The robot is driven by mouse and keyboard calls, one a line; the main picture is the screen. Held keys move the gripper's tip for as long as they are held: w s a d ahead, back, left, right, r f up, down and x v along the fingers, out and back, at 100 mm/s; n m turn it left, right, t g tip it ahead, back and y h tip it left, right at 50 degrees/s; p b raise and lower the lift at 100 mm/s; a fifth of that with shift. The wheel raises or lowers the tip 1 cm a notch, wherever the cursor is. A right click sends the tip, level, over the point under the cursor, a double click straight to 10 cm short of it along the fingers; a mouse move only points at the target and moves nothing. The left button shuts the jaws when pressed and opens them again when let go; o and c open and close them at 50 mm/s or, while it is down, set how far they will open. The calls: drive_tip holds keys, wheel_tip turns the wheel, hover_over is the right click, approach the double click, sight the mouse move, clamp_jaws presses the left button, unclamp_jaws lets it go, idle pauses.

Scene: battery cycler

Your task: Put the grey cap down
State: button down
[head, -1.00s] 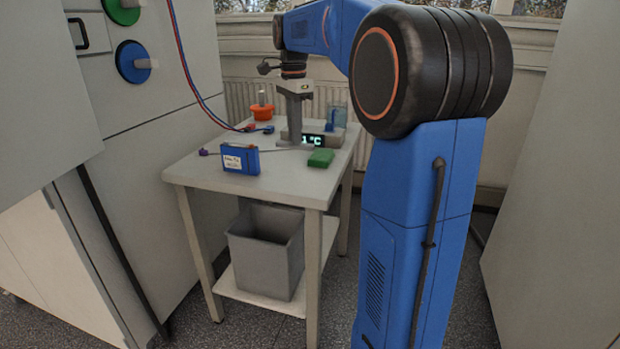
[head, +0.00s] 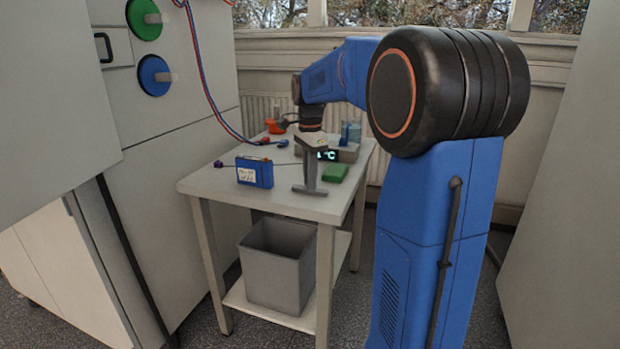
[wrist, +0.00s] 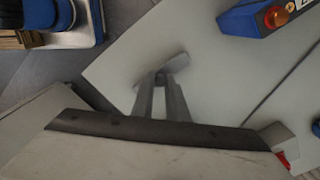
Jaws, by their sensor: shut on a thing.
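My gripper (head: 310,178) points down over the front right part of the table (head: 215,184). It is shut on a flat grey piece, which I take to be the grey cap (head: 301,189). In the head view it shows as a thin, nearly level strip at the fingertips, low over the table top; I cannot tell whether it touches. In the wrist view the cap (wrist: 179,63) shows as a narrow grey strip across the ends of my gripper's fingers (wrist: 160,90).
A blue box with a white label (head: 254,172) stands left of my gripper. A grey bin (head: 278,270) sits below.

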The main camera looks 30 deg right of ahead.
drive_tip(key=c, duration=1.7)
unclamp_jaws()
drive_tip(key=shift+f, duration=0.1)
drive_tip(key=shift+c, duration=0.2)
wheel_tip(320, 180, up, 12)
drive_tip(key=s+a+f+n+t, duration=0.1)
drive_tip(key=s+a+f+n, duration=0.4)
drive_tip(key=s, duration=0.5)
drive_tip(key=s+a+f+n+t, duration=0.2)
drive_tip(key=s+a+f+n, duration=0.3)
drive_tip(key=s+f+n, duration=0.3)
drive_tip(key=s+a+f+n+t, duration=0.1)
drive_tip(key=s+a+f+n, duration=0.4)
drive_tip(key=s+f, duration=0.3)
drive_tip(key=s+n, duration=0.1)
drive_tip(key=s, duration=0.3)
drive_tip(key=shift+a+t, duration=0.4)
drive_tip(key=shift+s, duration=0.1)
